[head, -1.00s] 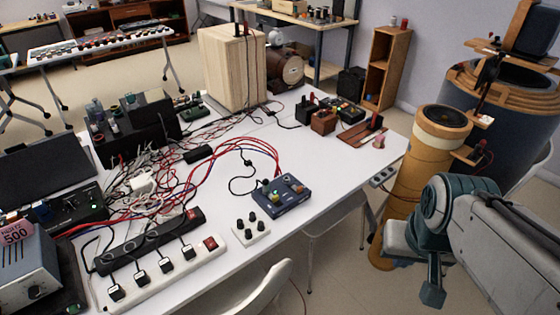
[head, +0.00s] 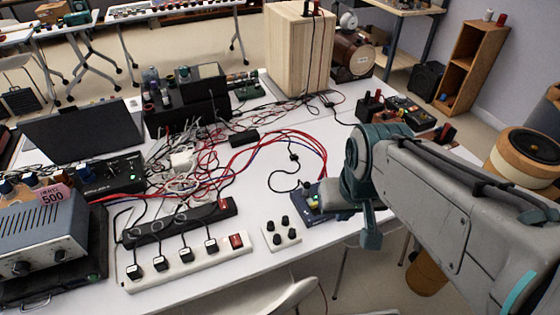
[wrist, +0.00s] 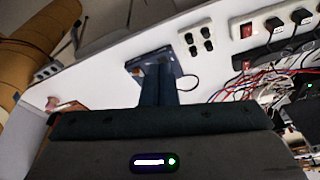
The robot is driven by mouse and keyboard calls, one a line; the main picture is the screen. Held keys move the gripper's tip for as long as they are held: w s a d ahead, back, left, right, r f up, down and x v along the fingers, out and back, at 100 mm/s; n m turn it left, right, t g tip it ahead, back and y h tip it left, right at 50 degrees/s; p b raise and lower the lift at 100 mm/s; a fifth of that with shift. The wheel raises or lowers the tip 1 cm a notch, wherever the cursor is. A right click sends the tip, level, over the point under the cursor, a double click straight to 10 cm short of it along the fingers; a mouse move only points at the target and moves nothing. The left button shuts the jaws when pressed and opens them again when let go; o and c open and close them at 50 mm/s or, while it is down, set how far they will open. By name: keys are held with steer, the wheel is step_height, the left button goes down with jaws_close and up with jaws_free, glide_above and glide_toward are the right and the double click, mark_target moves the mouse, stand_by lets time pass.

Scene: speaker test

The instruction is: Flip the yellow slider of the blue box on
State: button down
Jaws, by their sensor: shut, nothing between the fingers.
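The blue box (head: 309,217) sits near the front right edge of the white table. In the head view my arm covers its right part. A small yellow patch, probably the slider (head: 313,203), shows on its top, but its position cannot be made out. In the wrist view the box (wrist: 178,63) lies beyond the fingertips of my gripper (wrist: 157,68), which are shut and empty. The fingertips are hidden in the head view.
A white block with black knobs (head: 282,236) stands just left of the box. A white power strip (head: 190,264) lies farther left. Red cables (head: 290,136) run behind the box. A wooden cabinet (head: 300,55) stands at the back of the table (head: 262,180).

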steer(key=shift+w+a, duration=0.15)
steer(key=shift+w, duration=0.15)
steer(key=n+y+b, duration=0.1)
steer(key=n+b, duration=0.3)
steer(key=b, duration=1)
glide_above(314, 205)
steer(key=s+d, duration=0.1)
step_height(314, 205, down, 13)
steer(key=shift+r+t, duration=0.2)
steer(key=shift+t, duration=0.1)
steer(key=b+x, duration=0.1)
steer(key=x, duration=0.9)
steer(key=shift+s+b, duration=0.1)
steer(key=shift+b, duration=0.25)
steer(key=shift+a, duration=0.1)
